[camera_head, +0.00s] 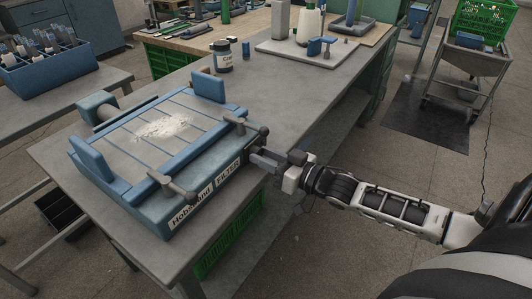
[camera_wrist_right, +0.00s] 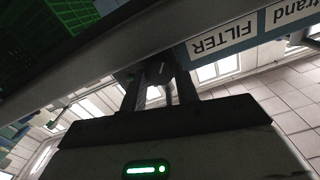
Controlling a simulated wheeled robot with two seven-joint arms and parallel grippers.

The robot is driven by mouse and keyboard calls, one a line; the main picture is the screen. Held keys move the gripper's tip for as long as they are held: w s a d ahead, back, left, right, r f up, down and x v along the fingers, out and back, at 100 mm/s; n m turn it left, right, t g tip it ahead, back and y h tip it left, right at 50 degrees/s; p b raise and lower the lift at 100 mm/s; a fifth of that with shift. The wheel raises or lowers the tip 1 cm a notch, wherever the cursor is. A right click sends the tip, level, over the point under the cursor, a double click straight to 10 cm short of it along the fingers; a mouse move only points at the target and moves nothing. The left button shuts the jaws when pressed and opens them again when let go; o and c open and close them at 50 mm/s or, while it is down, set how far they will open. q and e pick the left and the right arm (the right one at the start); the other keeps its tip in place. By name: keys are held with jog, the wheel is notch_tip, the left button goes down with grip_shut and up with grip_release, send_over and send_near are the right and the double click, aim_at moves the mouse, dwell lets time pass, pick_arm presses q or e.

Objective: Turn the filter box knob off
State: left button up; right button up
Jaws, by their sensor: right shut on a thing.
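The blue filter box (camera_head: 150,216) stands on the grey bench, with a slatted top, white powder on it and a FILTER label (camera_head: 228,174) on its front face. The label appears upside down in the wrist view (camera_wrist_right: 223,37). My right gripper (camera_head: 256,160) is at the right end of that front face, just past the label. In the wrist view my right gripper (camera_wrist_right: 157,88) is shut on the dark knob (camera_wrist_right: 158,72) below the box edge. The head view hides the knob behind the fingers, so its turn angle cannot be told. My left gripper is out of view.
Two grey clamp handles (camera_head: 173,187) stick out along the box's front edge, one close above my right gripper. A green crate (camera_head: 232,240) sits under the bench.

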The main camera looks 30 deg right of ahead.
jog(key=n, duration=0.1)
jog(key=n+p, duration=0.1)
jog(key=n, duration=0.1)
jog(key=shift+r+n, duration=0.2)
jog(key=shift+n, duration=0.1)
jog(key=shift+f+n+p, duration=0.1)
jog(key=shift+n+p, duration=0.6)
jog(key=shift+n, duration=1.3)
jog(key=o, duration=1)
jog(key=shift+c, duration=0.2)
jog(key=shift+s+f, duration=0.1)
jog(key=shift+s, duration=0.05)
jog(key=v, duration=1.5)
jog(key=shift+s+d+p, duration=0.15)
jog(key=shift+s+p, duration=0.15)
jog(key=shift+p, duration=0.05)
